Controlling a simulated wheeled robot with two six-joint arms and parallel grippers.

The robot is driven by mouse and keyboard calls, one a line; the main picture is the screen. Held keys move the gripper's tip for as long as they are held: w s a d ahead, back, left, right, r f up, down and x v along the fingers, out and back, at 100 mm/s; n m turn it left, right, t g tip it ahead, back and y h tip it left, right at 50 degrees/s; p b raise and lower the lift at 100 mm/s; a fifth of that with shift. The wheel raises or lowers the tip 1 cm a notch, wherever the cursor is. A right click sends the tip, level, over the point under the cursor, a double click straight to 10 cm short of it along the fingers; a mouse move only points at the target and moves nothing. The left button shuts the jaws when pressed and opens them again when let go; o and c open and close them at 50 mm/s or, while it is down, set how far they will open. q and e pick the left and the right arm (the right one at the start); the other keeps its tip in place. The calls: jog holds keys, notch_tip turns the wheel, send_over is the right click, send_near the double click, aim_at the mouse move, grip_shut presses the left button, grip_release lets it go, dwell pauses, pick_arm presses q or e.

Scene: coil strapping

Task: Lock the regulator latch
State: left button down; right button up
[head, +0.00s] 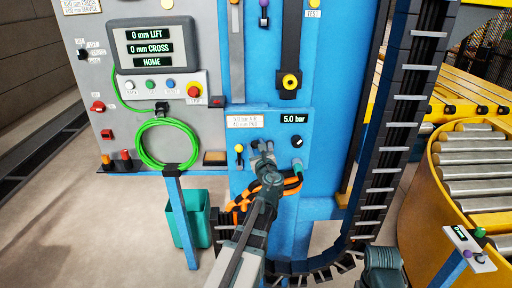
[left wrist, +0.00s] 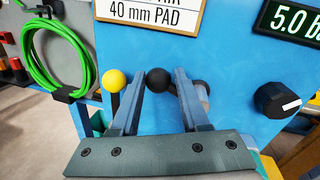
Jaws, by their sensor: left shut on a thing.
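My left gripper (head: 263,148) is at the lower part of the blue panel, below the white pressure label. In the left wrist view its two fingers (left wrist: 159,84) are on either side of a small black ball knob (left wrist: 158,80) and shut on it. I cannot tell for sure whether this knob is the regulator latch. A black round regulator knob (left wrist: 278,100) with a white mark is to the right, clear of the gripper; it also shows in the head view (head: 297,141).
A yellow ball lever (left wrist: 115,80) stands close left of the left finger. The display (head: 293,118) reads 5.0 bar. A green hose coil (head: 167,144) hangs left, orange coils (head: 290,187) hang below the gripper, and a cable chain (head: 395,130) runs at right.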

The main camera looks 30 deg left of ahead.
pick_arm(q)
jog(key=shift+s+r+m, duration=0.15)
jog(key=shift+r+m, duration=0.15)
jog(key=shift+m, duration=0.4)
dwell(0.4)
jog(key=shift+w+d+r+m+t, duration=0.2)
jog(key=shift+d+r+m+t, duration=0.15)
jog(key=shift+m, duration=0.45)
jog(key=shift+w+d+r+m+t, duration=0.15)
jog(key=shift+r+m, duration=0.05)
jog(key=shift+m, duration=0.3)
jog(key=shift+w+d+r+m+t, duration=0.1)
jog(key=shift+w+d+r+m, duration=0.05)
jog(key=shift+m, duration=0.35)
jog(key=shift+w+d+r+m, duration=0.15)
jog(key=shift+d+r+m, duration=0.1)
jog(key=shift+m, duration=0.5)
jog(key=shift+w+d+r+m, duration=0.15)
jog(key=shift+d+m, duration=0.1)
jog(key=shift+m, duration=0.5)
jog(key=shift+w+d+r+m+t, duration=0.1)
jog(key=shift+d+m+t, duration=0.2)
jog(key=shift+m, duration=0.45)
jog(key=shift+w+d+r+m+t, duration=0.1)
jog(key=shift+d+m+t, duration=0.2)
jog(key=shift+m, duration=0.45)
dwell(1.0)
